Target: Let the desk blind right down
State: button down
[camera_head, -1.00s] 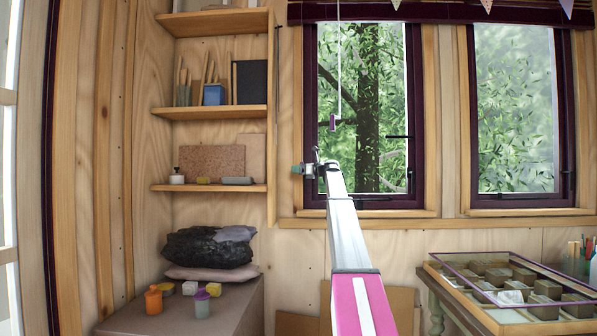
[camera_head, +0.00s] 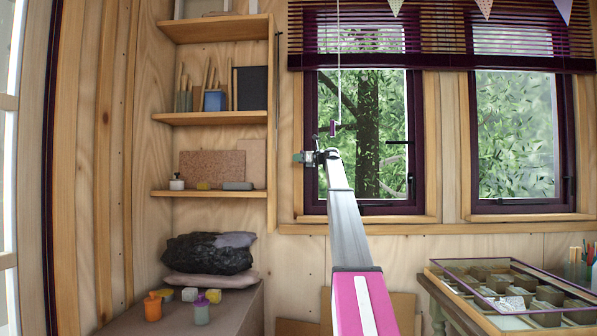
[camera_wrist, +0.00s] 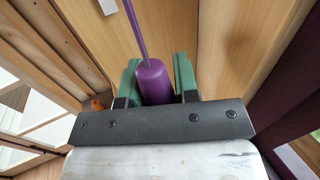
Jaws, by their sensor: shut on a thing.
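The desk blind (camera_head: 430,45), dark purple slats, hangs across the top of both windows, its slats spread and its bottom rail a little below the window heads. A pale cord (camera_head: 339,90) hangs in front of the left window, with a small purple piece (camera_head: 333,128) at its lower end, just above my gripper. My gripper (camera_head: 305,157) is beside the left window frame. In the wrist view its green fingers (camera_wrist: 158,85) are shut on a purple cord knob (camera_wrist: 153,82), with a thin purple cord rising from it. I cannot tell whether both purple pieces are the same.
Shelves (camera_head: 215,118) with a blue pot and a dark book stand left of the window. A bench (camera_head: 235,310) with small pots and dark sacks is below. A glass-topped tray (camera_head: 437,270) stands on the table at right.

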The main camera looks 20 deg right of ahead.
jog(key=shift+r, duration=0.5)
jog(key=c, duration=0.9)
grip_release()
jog(key=shift+o, duration=0.2)
